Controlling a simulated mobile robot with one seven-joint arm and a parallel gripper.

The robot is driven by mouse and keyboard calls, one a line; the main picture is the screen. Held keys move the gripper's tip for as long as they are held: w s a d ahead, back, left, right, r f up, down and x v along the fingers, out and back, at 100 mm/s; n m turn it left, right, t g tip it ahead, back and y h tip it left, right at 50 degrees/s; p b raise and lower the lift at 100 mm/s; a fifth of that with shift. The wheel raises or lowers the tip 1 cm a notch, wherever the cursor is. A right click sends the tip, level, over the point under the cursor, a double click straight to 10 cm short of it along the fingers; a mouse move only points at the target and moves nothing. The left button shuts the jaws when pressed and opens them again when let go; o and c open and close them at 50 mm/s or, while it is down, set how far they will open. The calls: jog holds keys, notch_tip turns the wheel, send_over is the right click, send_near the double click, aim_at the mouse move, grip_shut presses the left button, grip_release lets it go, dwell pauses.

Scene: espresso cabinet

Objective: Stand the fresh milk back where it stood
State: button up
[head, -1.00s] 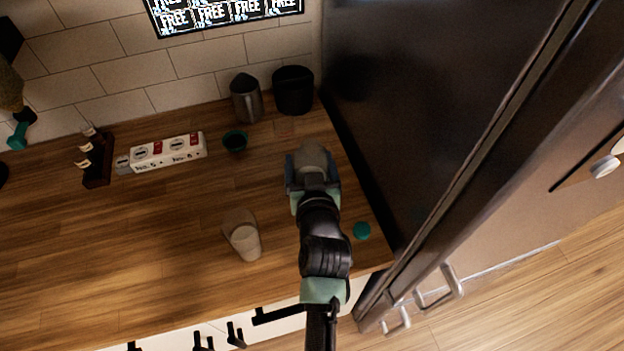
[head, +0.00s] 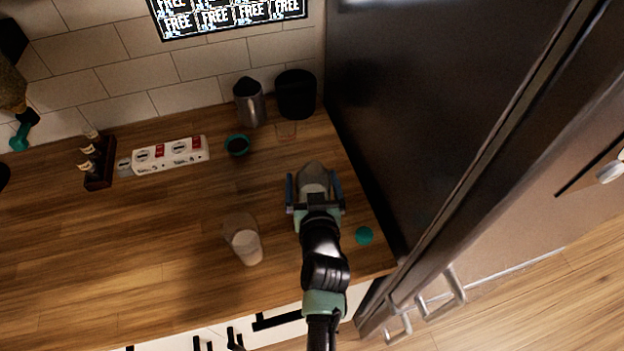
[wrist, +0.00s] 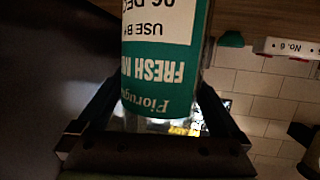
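The fresh milk is a pale bottle with a green and white label. In the head view the fresh milk (head: 314,178) is between the fingers of my gripper (head: 315,193), over the right part of the counter. In the wrist view the fresh milk (wrist: 160,50) fills the middle, its label upside down. The fingers of my gripper (wrist: 162,105) reach both sides of it, so the gripper looks shut on it. The bottle's base is hidden, so I cannot tell whether it touches the counter (head: 180,225).
A glass with pale contents (head: 245,245) stands left of my arm, and a teal disc (head: 363,235) lies to the right. A small teal bowl (head: 237,145), a metal jug (head: 249,103) and a black container (head: 295,94) are behind. A tall dark cabinet (head: 430,100) borders the right.

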jog(key=b+v, duration=0.1)
jog(key=v, duration=1.1)
jog(key=w+r+t, duration=0.3)
jog(key=r+t, duration=0.1)
jog(key=r, duration=1.3)
jog(key=w+r+t, duration=0.3)
jog(key=r, duration=1.4)
jog(key=s+r+t+h, duration=0.1)
jog(key=s+r+t, duration=0.2)
jog(key=r, duration=0.7)
jog(key=s+r+m+t, duration=0.1)
jog(key=s+r+t, duration=0.2)
jog(key=s+r, duration=0.4)
notch_tip(320, 180, up, 4)
jog(key=shift+s+r+h, duration=0.15)
jog(key=shift+s+h, duration=0.25)
jog(key=shift+a, duration=0.1)
